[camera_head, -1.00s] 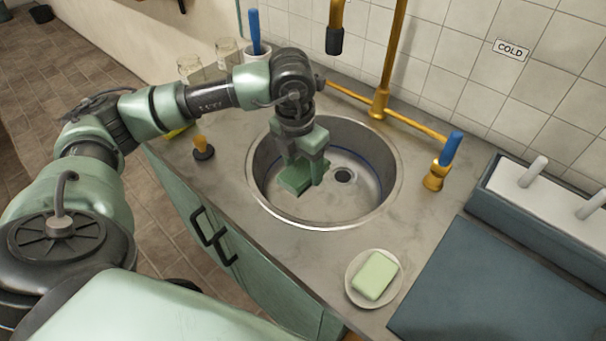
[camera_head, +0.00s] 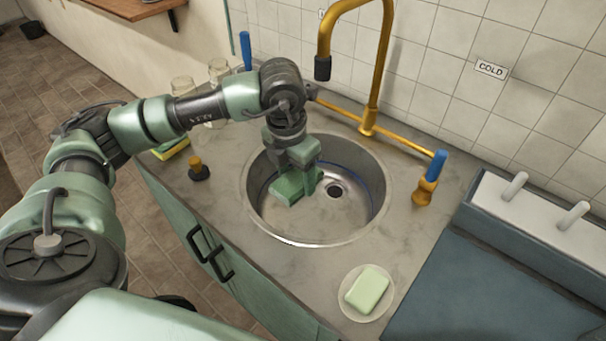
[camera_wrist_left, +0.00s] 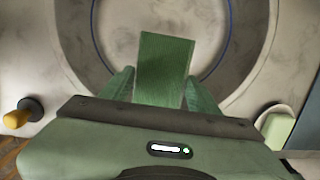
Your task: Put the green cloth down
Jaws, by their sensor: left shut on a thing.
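The green cloth (camera_head: 287,187) is a small folded block held between the fingers of my left gripper (camera_head: 297,180). My left gripper is shut on it and points down inside the round metal sink (camera_head: 357,222). In the left wrist view the cloth (camera_wrist_left: 165,68) sticks out between the two fingertips, with the sink behind it. I cannot tell whether the cloth touches the sink bottom. The drain (camera_head: 333,190) shows just right of the cloth. My right gripper is not in view.
A pale green soap (camera_head: 367,290) lies on a dish at the front right. A brass tap (camera_head: 375,70) rises behind the sink. A blue-handled valve (camera_head: 431,180) stands right of it. A black stopper with a yellow knob (camera_head: 198,170) and a yellow sponge (camera_head: 172,149) are on the left. Bare counter lies in front.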

